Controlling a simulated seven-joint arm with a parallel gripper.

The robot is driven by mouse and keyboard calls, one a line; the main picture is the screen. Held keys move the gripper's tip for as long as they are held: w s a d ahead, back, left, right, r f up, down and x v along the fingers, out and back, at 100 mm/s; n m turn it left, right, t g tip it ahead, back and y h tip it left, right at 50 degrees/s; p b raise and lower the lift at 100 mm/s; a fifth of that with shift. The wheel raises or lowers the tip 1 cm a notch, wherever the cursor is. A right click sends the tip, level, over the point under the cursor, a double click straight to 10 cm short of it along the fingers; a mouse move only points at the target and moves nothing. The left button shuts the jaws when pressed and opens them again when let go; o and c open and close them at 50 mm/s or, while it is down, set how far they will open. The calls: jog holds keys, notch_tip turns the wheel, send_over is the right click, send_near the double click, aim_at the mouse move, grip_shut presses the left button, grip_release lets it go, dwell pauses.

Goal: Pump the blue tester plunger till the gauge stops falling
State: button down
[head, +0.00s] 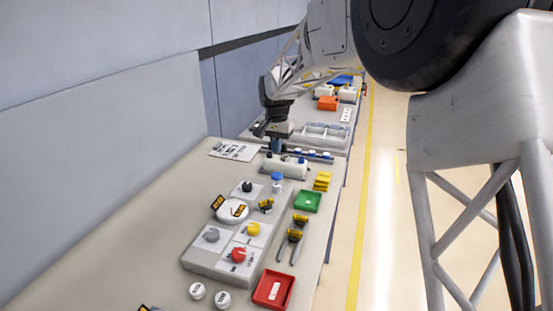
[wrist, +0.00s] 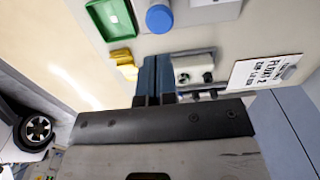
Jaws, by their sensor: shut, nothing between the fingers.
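A blue round cap, which looks like the tester plunger (head: 277,178), stands at the far end of the grey panel in the head view. It also shows near the top of the wrist view (wrist: 159,18). My gripper (head: 277,149) is shut and empty, beyond the blue cap and close to a white block (head: 283,167) with dark knobs. In the wrist view my fingertips (wrist: 156,58) are together, apart from the cap and beside the white block. A white round disc with yellow-black labels (head: 232,210) sits on the panel; I cannot tell whether it is the gauge, and no reading is legible.
The grey panel (head: 205,262) carries black, grey, yellow and red knobs. A green tray (head: 308,201), yellow blocks (head: 322,181), a red tray (head: 273,290) and yellow-black clamps (head: 294,238) lie along the right. A printed card (head: 234,151) lies near the wall. The bench's left side is clear.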

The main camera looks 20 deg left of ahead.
jog(key=shift+r, duration=1.45)
jog(key=shift+d, duration=0.1)
dwell(1.2)
jog(key=s+d+r, duration=0.3)
jog(key=s+d, duration=0.3)
jog(key=d, duration=0.4)
jog(key=s+d+r+t, duration=0.1)
jog(key=s+d+r, duration=0.1)
jog(key=s+d, duration=0.6)
jog(key=s+d+r, duration=0.3)
jog(key=d, duration=0.9)
jog(key=s+d+f, duration=0.2)
jog(key=s+d, duration=0.3)
jog(key=s, duration=0.4)
jog(key=s+d+f+t, duration=0.1)
jog(key=s+d+f, duration=0.2)
jog(key=s, duration=0.6)
jog(key=s+d+f, duration=0.3)
jog(key=s+d, duration=0.4)
jog(key=s, duration=0.1)
jog(key=shift+s+d+t, duration=0.3)
jog(key=shift+s+d, duration=0.1)
